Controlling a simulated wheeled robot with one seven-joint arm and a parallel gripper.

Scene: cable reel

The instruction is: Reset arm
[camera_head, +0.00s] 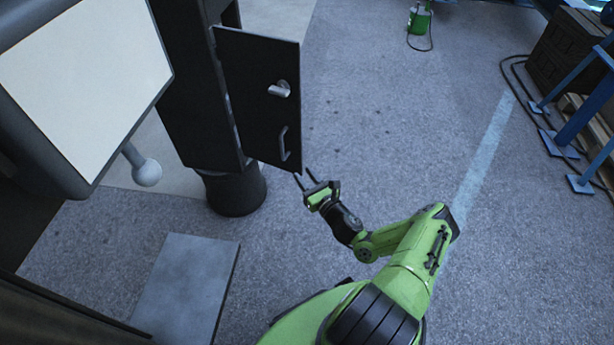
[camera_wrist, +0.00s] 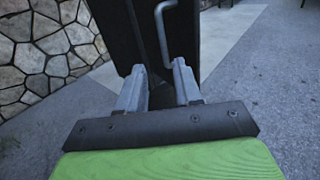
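My gripper (camera_head: 305,182) is at the end of my green arm, just below the lower corner of an open dark cabinet door (camera_head: 258,75). In the wrist view my gripper (camera_wrist: 158,78) has its two grey fingers apart with nothing between them. The door's metal handle (camera_head: 284,143) lies a little above my gripper, apart from it as far as the head view shows. The handle also shows beyond the fingers in the wrist view (camera_wrist: 161,30). A round metal knob or lock (camera_head: 280,89) sits higher on the door.
A dark cabinet (camera_head: 197,85) on a round black base (camera_head: 236,191) stands at left. A white panel with a ball-ended lever (camera_head: 147,172) is farther left, above a grey plate (camera_head: 185,290). Blue stands (camera_head: 590,120), crates and cables are at right. The middle floor is clear.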

